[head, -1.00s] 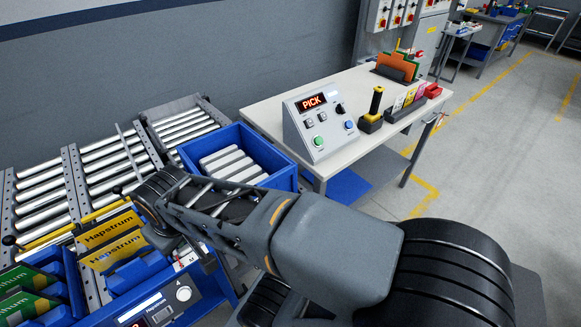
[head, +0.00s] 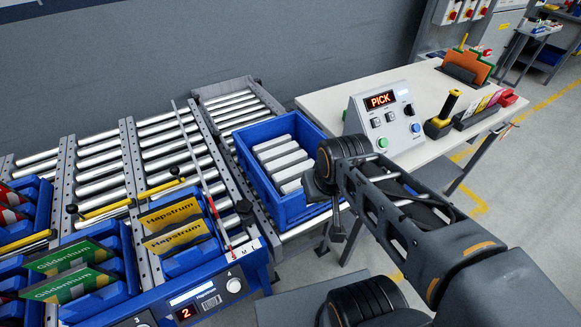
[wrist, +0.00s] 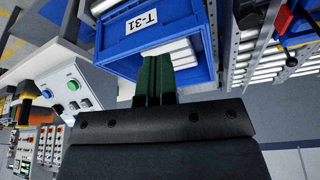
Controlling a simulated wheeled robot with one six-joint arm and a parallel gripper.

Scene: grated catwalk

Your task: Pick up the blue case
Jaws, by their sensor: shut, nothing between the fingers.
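The blue case (head: 266,186) appears to be the open-topped blue bin standing on the rollers, with several pale grey bars (head: 283,157) inside. In the wrist view the blue case (wrist: 195,17) bears a white T-31 label, and some pale bars (wrist: 180,52) show. The fingers overlap the view of the case; contact cannot be told.
Roller lanes (head: 160,145) lie left of the case. Smaller blue bins with Hapstrum boxes (head: 172,216) and Gildenhum boxes (head: 70,257) stand nearer. A thin upright rod (head: 200,170) rises left of the case. A table (head: 330,100) with a PICK control box (head: 385,120) stands right.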

